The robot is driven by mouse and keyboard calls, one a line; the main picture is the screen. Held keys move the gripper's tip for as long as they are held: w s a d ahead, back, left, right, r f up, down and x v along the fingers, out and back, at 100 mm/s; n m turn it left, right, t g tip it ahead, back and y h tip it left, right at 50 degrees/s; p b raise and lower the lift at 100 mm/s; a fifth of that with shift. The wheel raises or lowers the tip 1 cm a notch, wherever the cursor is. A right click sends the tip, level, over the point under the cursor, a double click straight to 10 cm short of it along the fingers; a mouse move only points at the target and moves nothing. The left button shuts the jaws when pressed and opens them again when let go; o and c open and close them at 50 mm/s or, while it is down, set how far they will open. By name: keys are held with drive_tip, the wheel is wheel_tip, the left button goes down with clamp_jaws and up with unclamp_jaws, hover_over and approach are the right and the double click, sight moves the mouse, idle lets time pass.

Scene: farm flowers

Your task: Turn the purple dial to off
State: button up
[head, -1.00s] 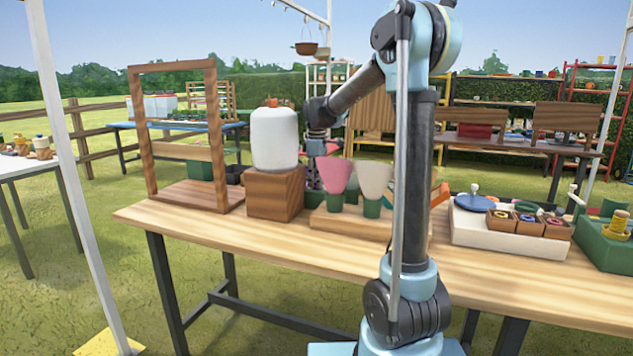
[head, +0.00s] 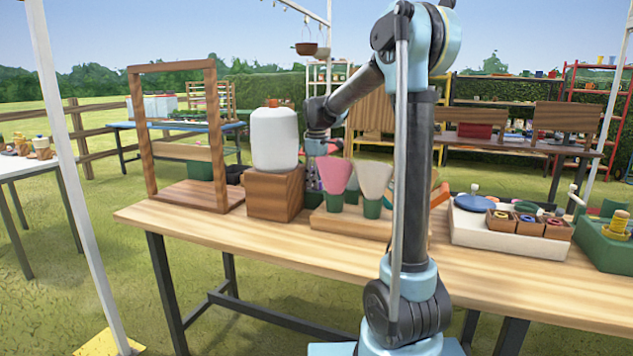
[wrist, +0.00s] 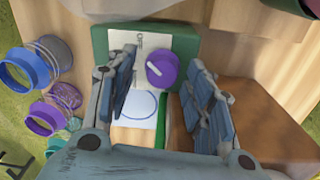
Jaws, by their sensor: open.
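The purple dial (wrist: 162,70) is a round knob with a short white pointer mark slanting toward its upper left. In the head view, my gripper (head: 322,150) hangs behind the pink cone, and the dial is hidden there.
A pink cone (head: 334,174) and a cream cone (head: 374,178) stand in front of my gripper. A white jar (head: 275,139) on a wooden block (head: 275,194) stands to its left. A brown block (wrist: 265,125) lies right of the fingers. The table's front edge is clear.

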wheel_tip(320, 180, up, 12)
idle(0.6)
drive_tip(key=shift+s+a+f, duration=0.1)
drive_tip(key=shift+s, duration=0.05)
